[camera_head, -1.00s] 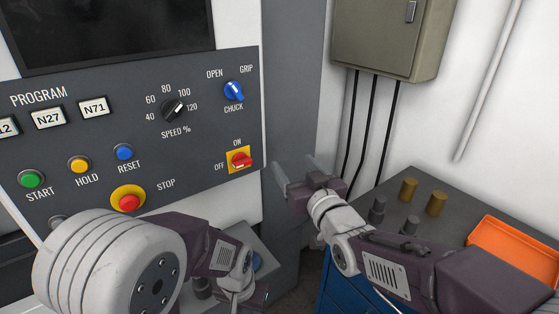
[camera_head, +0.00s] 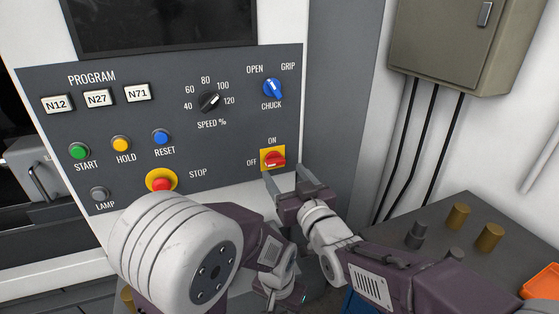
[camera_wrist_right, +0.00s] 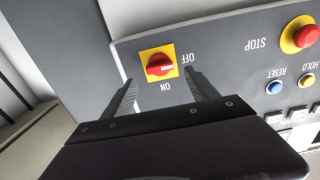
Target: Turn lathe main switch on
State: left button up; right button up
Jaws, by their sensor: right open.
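The main switch (camera_head: 273,158) is a red knob on a yellow plate at the lower right of the grey panel. OFF is printed left of it, ON above it. In the right wrist view the switch (camera_wrist_right: 160,66) appears turned round, and its white mark points toward OFF. My right gripper (camera_head: 288,181) is open and empty, just below and to the right of the switch. In the right wrist view its fingers (camera_wrist_right: 160,88) straddle the line to the knob, apart from it. My left arm is at the bottom; its gripper fingers do not show.
A red stop button (camera_head: 162,183) and a blue chuck knob (camera_head: 272,88) share the panel (camera_head: 225,135). A dark worktop (camera_head: 470,225) with metal cylinders is at the right, under a wall cabinet (camera_head: 448,45) with hanging cables.

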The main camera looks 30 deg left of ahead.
aim_at(277, 163)
jog(key=p+x, duration=0.2)
jog(key=x, duration=0.2)
jog(key=shift+a+r, duration=0.1)
jog(key=shift+r, duration=0.05)
jog(key=shift+w+a, duration=0.1)
jog(key=shift+w, duration=0.1)
jog(key=shift+c, duration=0.3)
jog(key=c, duration=1.3)
